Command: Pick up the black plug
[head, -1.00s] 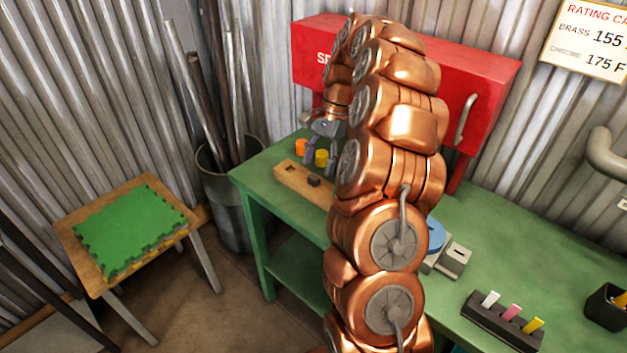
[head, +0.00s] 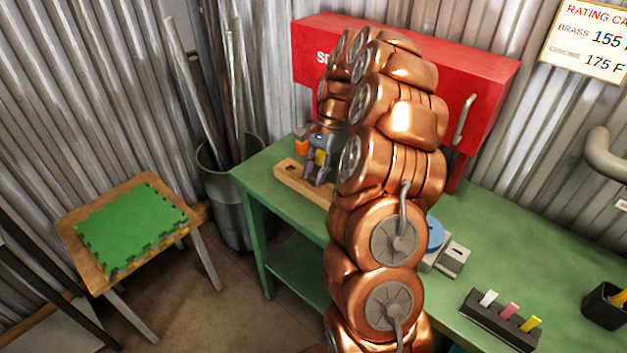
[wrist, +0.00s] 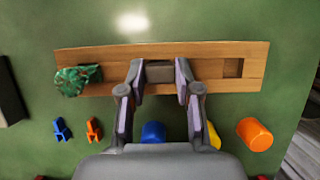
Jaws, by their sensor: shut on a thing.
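The black plug (wrist: 160,72) sits at the middle of the wooden strip in the wrist view, looking dark grey there. My gripper (wrist: 159,80) is shut on it, one finger on each side. In the head view my gripper (head: 319,178) is down at the wooden strip (head: 285,176), and its fingers hide the plug. I cannot tell whether the plug is still seated in the strip.
The wooden strip (wrist: 215,80) has an empty square hole (wrist: 233,67) and a green marbled piece (wrist: 72,80). Close by stand an orange cylinder (wrist: 254,134), a blue one (wrist: 153,132) and small blue (wrist: 62,130) and orange (wrist: 94,130) pieces. A red cabinet (head: 480,80) is behind.

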